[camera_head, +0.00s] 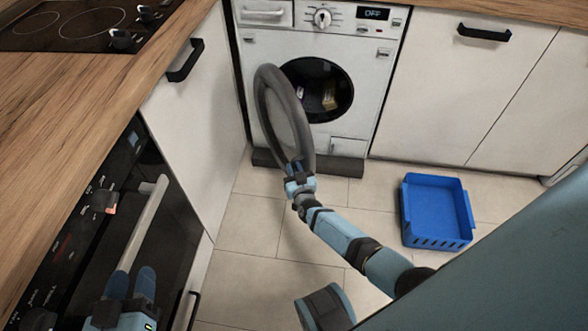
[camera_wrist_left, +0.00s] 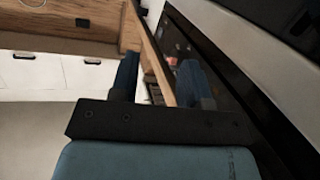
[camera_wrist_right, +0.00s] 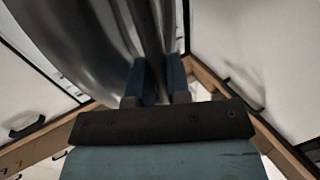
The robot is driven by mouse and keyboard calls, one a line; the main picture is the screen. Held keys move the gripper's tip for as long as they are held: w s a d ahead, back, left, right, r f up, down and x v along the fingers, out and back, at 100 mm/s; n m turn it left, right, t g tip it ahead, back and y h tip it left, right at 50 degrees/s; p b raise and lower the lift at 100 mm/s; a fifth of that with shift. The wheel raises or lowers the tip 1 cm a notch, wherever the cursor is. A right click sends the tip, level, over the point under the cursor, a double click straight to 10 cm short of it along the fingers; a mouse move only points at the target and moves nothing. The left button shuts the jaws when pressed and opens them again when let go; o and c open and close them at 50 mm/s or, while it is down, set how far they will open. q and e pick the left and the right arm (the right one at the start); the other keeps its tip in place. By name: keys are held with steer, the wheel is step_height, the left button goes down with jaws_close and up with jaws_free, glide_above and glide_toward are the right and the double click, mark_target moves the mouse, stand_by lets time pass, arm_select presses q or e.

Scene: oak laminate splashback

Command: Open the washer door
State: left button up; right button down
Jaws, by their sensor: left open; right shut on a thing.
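The white washer (camera_head: 365,55) stands in the corner under the counter. Its round grey-rimmed door (camera_head: 302,122) is swung open to the left, nearly edge-on, and the dark drum opening (camera_head: 318,90) shows with a few items inside. My right gripper (camera_head: 298,172) is shut on the lower edge of the door rim. In the right wrist view the dark door (camera_wrist_right: 110,40) runs down between the fingers (camera_wrist_right: 160,82). My left gripper (camera_head: 137,285) is open and empty at lower left, in front of the oven; its two fingers stand apart in the left wrist view (camera_wrist_left: 160,85).
The black oven (camera_head: 165,225) with a long pale handle (camera_head: 140,235) is at left, close to my left gripper. A blue crate (camera_head: 435,243) is on the tiled floor at right. A hob (camera_head: 75,25) is on the wooden counter. White cabinets (camera_head: 450,95) line the back.

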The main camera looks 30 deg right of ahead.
arm_select(q)
steer(key=shift+a+r, duration=0.1)
steer(key=shift+a, duration=0.45)
arm_select(e)
steer(key=shift+w+a, duration=0.1)
steer(key=shift+a, duration=0.45)
steer(key=c, duration=1.4)
jaws_free()
